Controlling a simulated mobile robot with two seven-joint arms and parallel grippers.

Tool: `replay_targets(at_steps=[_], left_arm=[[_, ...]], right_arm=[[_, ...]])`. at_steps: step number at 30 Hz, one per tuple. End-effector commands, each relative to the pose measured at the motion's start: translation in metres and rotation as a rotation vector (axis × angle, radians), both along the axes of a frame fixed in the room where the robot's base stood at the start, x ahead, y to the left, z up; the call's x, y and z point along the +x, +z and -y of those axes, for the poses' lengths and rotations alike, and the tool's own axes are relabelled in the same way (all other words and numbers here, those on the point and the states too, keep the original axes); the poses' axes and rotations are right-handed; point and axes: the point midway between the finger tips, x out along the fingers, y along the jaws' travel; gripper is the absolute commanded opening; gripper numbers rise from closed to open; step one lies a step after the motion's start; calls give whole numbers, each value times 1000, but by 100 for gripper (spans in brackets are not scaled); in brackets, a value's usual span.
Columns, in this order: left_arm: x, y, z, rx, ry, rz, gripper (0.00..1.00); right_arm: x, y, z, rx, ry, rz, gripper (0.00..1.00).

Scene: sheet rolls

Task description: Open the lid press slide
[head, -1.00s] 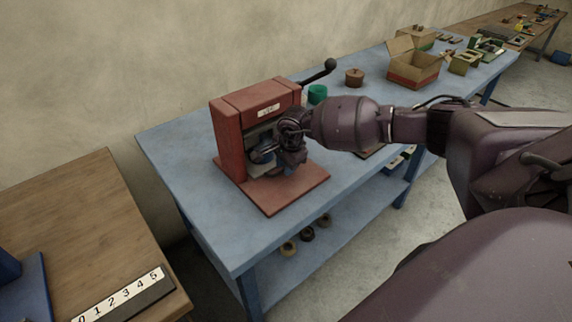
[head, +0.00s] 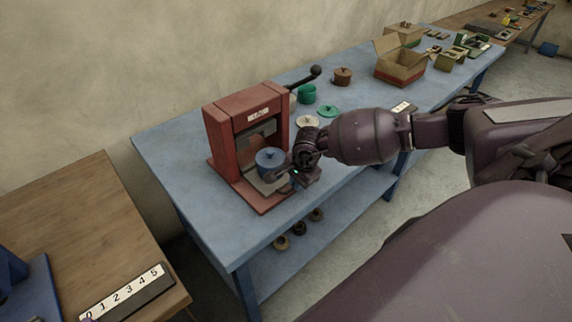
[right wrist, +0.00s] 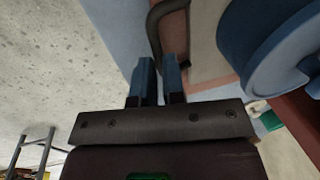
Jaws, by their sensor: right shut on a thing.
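The red lid press (head: 222,145) stands on the blue bench, with a black lever at its upper right. A blue lidded pot (head: 270,163) sits on the pale slide plate (head: 262,185) at the front of the press opening. My right gripper (head: 287,174) is at the plate's front edge, beside the pot. In the right wrist view, its two fingers (right wrist: 158,80) are shut on a dark curved handle (right wrist: 155,32) of the slide. The pale plate (right wrist: 204,45) and the pot (right wrist: 268,40) show beside it. The gripper partly hides the handle in the head view. My left gripper is not in view.
Green pots (head: 306,93), a green lid (head: 328,111), a pale lid (head: 307,121) and a brown pot (head: 343,76) stand behind my right arm. An open carton (head: 400,67) is farther right. Bare bench (head: 165,150) lies left of the press.

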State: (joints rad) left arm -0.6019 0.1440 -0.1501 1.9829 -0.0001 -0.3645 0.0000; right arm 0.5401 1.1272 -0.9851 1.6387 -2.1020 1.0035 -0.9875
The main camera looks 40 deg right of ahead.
Motion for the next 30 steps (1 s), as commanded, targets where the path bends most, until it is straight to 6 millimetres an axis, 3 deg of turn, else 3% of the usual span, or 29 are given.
replay_targets(at_steps=[3,7,19,20,24,30], left_arm=[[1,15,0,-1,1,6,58],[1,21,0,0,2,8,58],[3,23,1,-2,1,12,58],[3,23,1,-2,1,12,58],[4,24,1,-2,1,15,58],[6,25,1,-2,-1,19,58]], right_arm=[[-29,0,6,-9,-2,-9,0],[-46,-2,7,-8,-3,-9,0],[-51,-4,7,-8,-3,-10,0],[-51,-4,7,-8,-3,-10,15],[-51,-4,7,-8,-4,-9,36],[-50,-3,7,-8,-4,-7,36]])
